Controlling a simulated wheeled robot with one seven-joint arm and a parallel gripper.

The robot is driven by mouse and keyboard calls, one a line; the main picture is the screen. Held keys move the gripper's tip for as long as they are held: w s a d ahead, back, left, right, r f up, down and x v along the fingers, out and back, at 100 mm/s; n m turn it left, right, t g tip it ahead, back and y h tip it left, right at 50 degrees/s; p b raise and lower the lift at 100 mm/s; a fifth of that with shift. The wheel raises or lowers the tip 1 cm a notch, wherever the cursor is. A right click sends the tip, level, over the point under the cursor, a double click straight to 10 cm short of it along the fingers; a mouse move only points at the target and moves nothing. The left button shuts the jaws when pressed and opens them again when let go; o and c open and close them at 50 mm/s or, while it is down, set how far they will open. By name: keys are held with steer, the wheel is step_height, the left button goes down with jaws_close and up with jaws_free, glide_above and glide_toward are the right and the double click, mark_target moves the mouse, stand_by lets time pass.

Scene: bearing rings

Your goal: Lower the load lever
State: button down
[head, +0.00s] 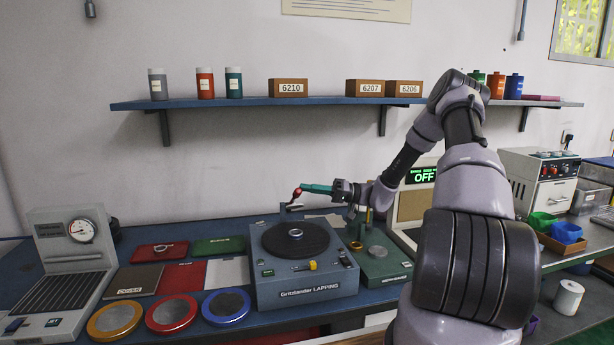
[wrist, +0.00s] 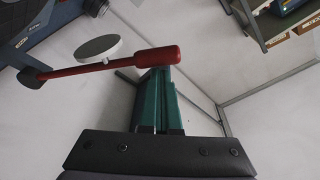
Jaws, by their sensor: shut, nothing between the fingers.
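The load lever shows in the wrist view as a red rod with a thicker red grip (wrist: 157,57); it runs left to a dark end. In the head view its small red part (head: 297,192) stands above the lapping machine (head: 305,290), raised clear of the dark round plate. My gripper (head: 304,187) has green fingers shut with nothing between them. In the wrist view the fingertips (wrist: 160,72) are right by the grip, overlapping it in the picture; I cannot tell whether they touch.
A white disc (wrist: 98,48) is beside the lever in the wrist view. A ring (head: 295,233) lies on the machine's plate. A green-based device (head: 380,265) stands to its right under my arm. A shelf (head: 240,102) with jars and boxes runs along the wall behind.

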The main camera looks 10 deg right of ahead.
steer(key=shift+s+f, duration=0.7)
steer(key=shift+f, duration=0.9)
steer(key=shift+s+f, duration=0.75)
steer(key=shift+f, duration=0.85)
steer(key=shift+s+f, duration=0.7)
steer(key=shift+f, duration=0.9)
